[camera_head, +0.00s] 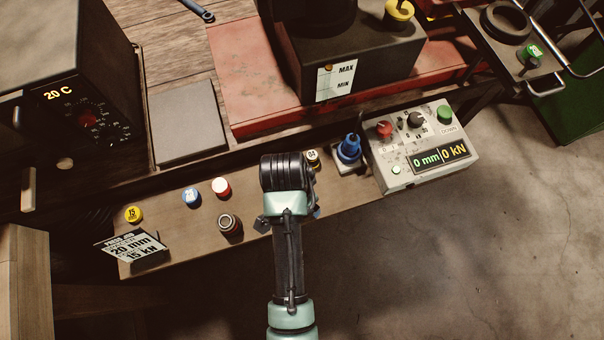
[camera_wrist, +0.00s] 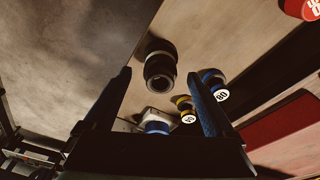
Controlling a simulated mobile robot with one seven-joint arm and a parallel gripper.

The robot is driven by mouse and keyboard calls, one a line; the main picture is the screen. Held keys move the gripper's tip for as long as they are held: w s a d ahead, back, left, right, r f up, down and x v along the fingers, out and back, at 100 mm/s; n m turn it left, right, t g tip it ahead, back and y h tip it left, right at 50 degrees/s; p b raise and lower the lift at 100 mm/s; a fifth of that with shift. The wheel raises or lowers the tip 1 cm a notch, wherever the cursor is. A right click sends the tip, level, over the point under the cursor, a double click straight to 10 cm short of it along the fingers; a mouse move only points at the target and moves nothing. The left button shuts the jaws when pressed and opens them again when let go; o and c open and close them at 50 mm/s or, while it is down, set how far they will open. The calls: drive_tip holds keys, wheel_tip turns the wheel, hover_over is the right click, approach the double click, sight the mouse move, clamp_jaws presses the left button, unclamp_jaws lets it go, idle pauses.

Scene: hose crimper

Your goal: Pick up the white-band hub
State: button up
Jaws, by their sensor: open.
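A dark round hub (camera_head: 229,225) stands on the wooden bench near its front edge, left of my gripper in the head view. A dark hub with a paler ring also shows in the wrist view (camera_wrist: 160,65), beyond and between my fingers. I cannot clearly make out a white band on it. My gripper (camera_wrist: 165,100) is open, with a finger on each side and nothing held between them. In the head view my own wrist hides most of the gripper and part of the bench.
Red (camera_head: 221,187), blue (camera_head: 191,197) and yellow (camera_head: 133,214) caps stand left on the bench. A sign (camera_head: 133,247) stands at its left end. A blue-topped piece (camera_head: 348,150) and a control box (camera_head: 424,147) are to the right. The press base (camera_head: 250,85) lies behind.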

drive_tip(key=shift+w+d+f, duration=0.1)
drive_tip(key=shift+w+f, duration=0.05)
drive_tip(key=shift+f, duration=1)
clamp_jaws()
